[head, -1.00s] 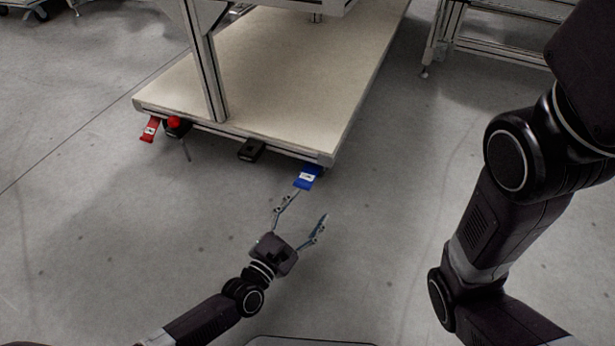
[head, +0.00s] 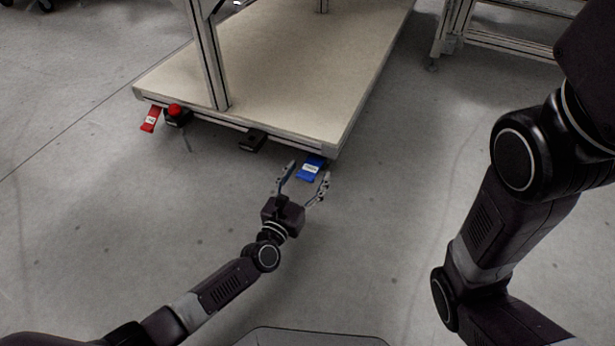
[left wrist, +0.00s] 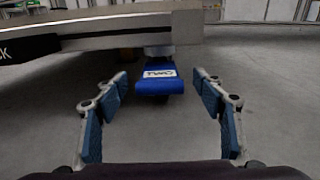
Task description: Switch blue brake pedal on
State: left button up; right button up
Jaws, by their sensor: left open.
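The blue brake pedal (head: 310,168) sticks out from under the near right corner of the cart's deck, with a white label on it. In the left wrist view the blue pedal (left wrist: 159,80) lies ahead, centred between my fingers, its label facing me. My left gripper (head: 307,180) is open and empty, its fingertips just short of and around the pedal's near end in the head view. In the wrist view the open fingers (left wrist: 163,87) stand clear on both sides of the pedal. My right gripper is out of view; only my right arm shows.
The cart deck (head: 290,75) overhangs the pedal. A red pedal (head: 151,119), a red knob (head: 174,109) and a black block (head: 252,140) sit along its front edge. A metal frame (head: 500,38) stands at the back right. The floor in front is clear.

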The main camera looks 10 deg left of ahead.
pick_arm(q)
grip_shut()
dwell(0.5)
dwell(1.0)
grip_release()
jog(key=v, duration=1.2)
